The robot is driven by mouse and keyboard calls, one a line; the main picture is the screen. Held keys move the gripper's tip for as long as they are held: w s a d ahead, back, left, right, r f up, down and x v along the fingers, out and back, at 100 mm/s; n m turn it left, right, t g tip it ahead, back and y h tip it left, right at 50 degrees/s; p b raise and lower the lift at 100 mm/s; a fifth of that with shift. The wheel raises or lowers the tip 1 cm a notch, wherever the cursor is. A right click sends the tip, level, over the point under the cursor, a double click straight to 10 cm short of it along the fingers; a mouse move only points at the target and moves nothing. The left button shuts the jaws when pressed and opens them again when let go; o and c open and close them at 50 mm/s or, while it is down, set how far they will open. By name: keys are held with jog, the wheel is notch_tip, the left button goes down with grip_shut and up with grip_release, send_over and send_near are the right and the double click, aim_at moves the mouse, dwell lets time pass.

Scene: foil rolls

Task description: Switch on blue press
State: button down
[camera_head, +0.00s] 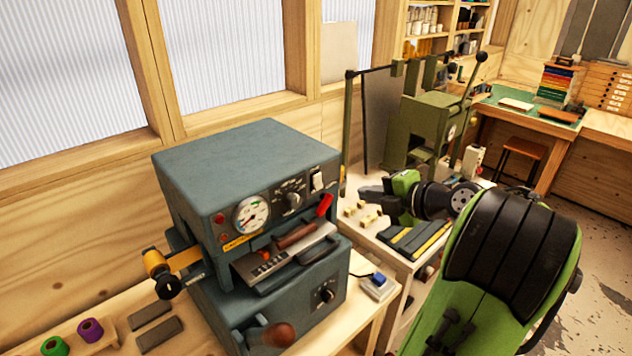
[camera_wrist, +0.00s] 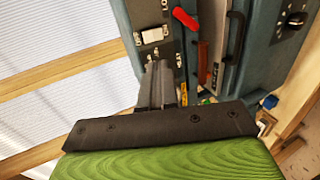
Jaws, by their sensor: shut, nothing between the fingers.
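The blue-grey press (camera_head: 245,170) stands on the bench in the middle of the head view, with a gauge, a knob and a white rocker switch (camera_head: 318,180) near the right end of its front panel. In the wrist view the switch (camera_wrist: 152,35) sits on the press panel (camera_wrist: 150,12), just beyond my fingertips. My gripper (camera_head: 364,194) is to the right of the press, pointing at its panel. In the wrist view my gripper (camera_wrist: 158,68) is shut and empty, its tips by the panel's edge below the switch. I cannot tell whether they touch the panel.
A red lever (camera_head: 325,205) and a dark-handled tray (camera_head: 285,255) lie close to the switch. A green press (camera_head: 430,125) stands behind my arm. A small box with a blue button (camera_head: 379,281) is on the bench at right. Purple and green rolls (camera_head: 90,331) stand at front left.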

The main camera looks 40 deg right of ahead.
aim_at(318, 180)
jog(key=p+x, duration=0.3)
jog(key=x, duration=1)
jog(key=shift+f, duration=0.1)
jog(key=shift+w+r+t+b, duration=0.35)
jog(key=shift+r+b, duration=0.45)
jog(key=shift+b, duration=1.55)
